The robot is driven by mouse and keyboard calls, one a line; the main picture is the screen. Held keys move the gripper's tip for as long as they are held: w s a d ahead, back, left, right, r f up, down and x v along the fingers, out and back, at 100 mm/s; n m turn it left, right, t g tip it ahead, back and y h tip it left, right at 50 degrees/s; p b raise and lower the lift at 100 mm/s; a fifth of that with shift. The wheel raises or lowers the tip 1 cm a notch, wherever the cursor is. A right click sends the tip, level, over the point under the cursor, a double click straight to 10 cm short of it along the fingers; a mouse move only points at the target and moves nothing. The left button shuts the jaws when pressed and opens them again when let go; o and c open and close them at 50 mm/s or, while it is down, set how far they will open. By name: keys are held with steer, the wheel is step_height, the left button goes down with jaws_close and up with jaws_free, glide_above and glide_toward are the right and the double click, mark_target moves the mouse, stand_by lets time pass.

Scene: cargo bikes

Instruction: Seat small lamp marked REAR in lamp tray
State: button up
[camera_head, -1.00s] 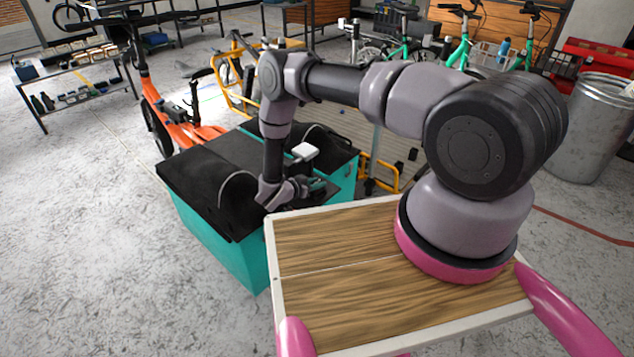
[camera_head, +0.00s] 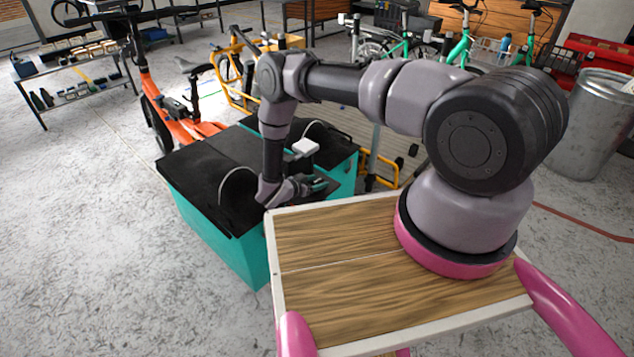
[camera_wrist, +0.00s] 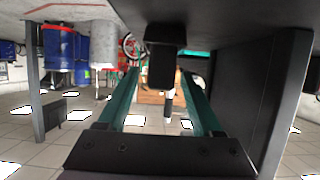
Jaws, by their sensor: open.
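My gripper (camera_head: 318,184) is low over the black-topped teal box (camera_head: 215,160), near its right front part. In the wrist view, my gripper (camera_wrist: 161,78) has its two teal fingers apart. A small dark block (camera_wrist: 162,64) shows between and above the fingertips; I cannot tell whether it is the lamp, and no gap or contact with the fingers can be judged. No REAR marking is legible. I cannot make out the lamp tray in either view; my arm and the dark panels hide much of the area around the gripper.
A dark panel (camera_wrist: 245,75) stands close on the right in the wrist view. A thin grey cable (camera_head: 236,176) loops over the box top. An orange bike (camera_head: 185,128) and a yellow frame (camera_head: 232,85) stand behind. Grey floor (camera_head: 90,250) at left is clear.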

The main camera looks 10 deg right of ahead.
steer(key=v, duration=1)
steer(key=shift+s+a+r, duration=0.15)
steer(key=shift+a+r, duration=0.05)
steer(key=shift+a, duration=0.05)
steer(key=d+r+g+y, duration=0.1)
steer(key=d+r+g, duration=0.15)
steer(key=r, duration=1.05)
steer(key=d+r+g+y, duration=0.15)
steer(key=d+r, duration=0.25)
steer(key=r, duration=0.8)
steer(key=d+r+g+y, duration=0.1)
steer(key=d+r+g, duration=0.25)
steer(key=r, duration=0.95)
steer(key=s+d+r+n+t+y, duration=0.2)
steer(key=s+r+n+t+y, duration=0.1)
steer(key=s+r, duration=0.9)
steer(key=s+d+r+n+t+y, duration=0.2)
steer(key=s+r+y, duration=0.4)
steer(key=s+r, duration=0.6)
steer(key=shift+r+n+t, duration=0.55)
steer(key=shift+n+t, duration=0.25)
steer(key=shift+t, duration=0.05)
